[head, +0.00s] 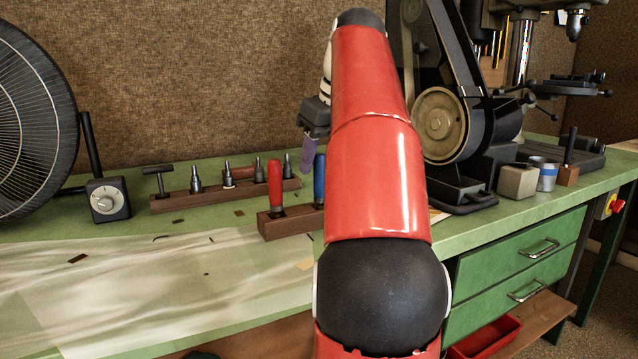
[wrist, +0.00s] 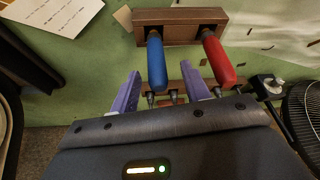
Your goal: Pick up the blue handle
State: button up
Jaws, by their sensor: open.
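The blue handle (head: 319,178) stands upright in a small wooden block (head: 290,222) on the green bench, partly hidden by my arm in the head view. In the wrist view the blue handle (wrist: 157,62) shows between the two purple fingers of my gripper (wrist: 163,92), apart from both. My gripper is open and empty. In the head view my gripper (head: 310,150) is just above and behind the blue handle, with one purple finger showing. A red handle (head: 275,185) stands in the same block, to the left of the blue one.
A wooden rack (head: 225,195) with several metal tools stands behind the block. A fan (head: 35,125) and its control box (head: 108,198) are at the left. A belt sander (head: 445,125) stands to the right. The bench front left is clear apart from small scraps.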

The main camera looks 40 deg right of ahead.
aim_at(318, 176)
jog(key=b+x, duration=0.1)
jog(key=x, duration=0.3)
jog(key=shift+d+f, duration=0.15)
jog(key=shift+f, duration=0.2)
grip_shut()
